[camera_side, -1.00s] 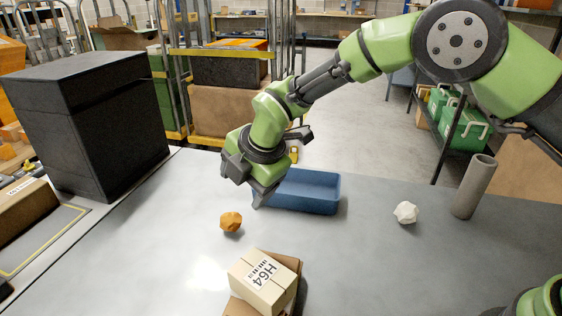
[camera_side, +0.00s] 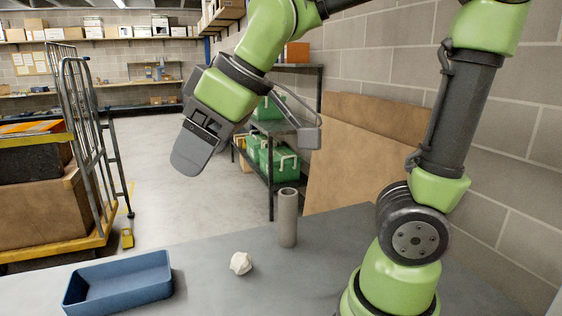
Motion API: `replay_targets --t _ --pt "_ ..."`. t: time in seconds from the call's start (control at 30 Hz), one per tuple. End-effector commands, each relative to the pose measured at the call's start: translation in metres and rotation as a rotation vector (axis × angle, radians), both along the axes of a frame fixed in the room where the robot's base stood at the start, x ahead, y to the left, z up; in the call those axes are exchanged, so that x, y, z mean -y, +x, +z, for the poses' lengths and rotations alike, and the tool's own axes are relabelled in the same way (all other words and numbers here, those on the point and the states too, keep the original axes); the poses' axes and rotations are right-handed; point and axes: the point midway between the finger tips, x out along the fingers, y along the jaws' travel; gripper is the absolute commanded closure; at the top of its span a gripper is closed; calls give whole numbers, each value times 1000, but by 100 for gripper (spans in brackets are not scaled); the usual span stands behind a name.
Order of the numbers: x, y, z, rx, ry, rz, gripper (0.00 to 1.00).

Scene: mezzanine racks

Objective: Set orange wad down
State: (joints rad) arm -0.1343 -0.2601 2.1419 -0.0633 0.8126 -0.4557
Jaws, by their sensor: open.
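My gripper (camera_side: 190,158) is raised high above the table, its dark grey fingers pointing down and to the left. It is open, and I see nothing held in it. The orange wad is not in view now. A white crumpled wad (camera_side: 241,263) lies on the grey table, right of a blue open tray (camera_side: 119,284). The part of the tray's inside that shows is bare. My gripper is well apart from both.
A grey upright tube (camera_side: 288,218) stands on the table (camera_side: 215,285) right of the white wad. A shelf with green crates (camera_side: 283,160) and leaning brown boards (camera_side: 362,150) are behind. A trolley with boxes (camera_side: 45,215) stands at left.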

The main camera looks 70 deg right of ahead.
Motion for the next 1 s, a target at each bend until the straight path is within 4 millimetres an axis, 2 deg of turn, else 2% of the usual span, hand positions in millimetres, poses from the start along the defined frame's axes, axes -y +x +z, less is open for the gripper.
replay_targets --t 0.03,0.1,0.2,0.3,0.47,1.0 --pt "7 -21 3 3 61 -100 29" --pt "14 -46 1 -4 146 -230 29" --pt "19 -73 -5 -14 247 -379 29" --pt "21 -90 -12 -23 316 -476 29" --pt "22 -100 -16 -29 359 -538 29" --pt "22 -99 -16 -30 359 -536 29"
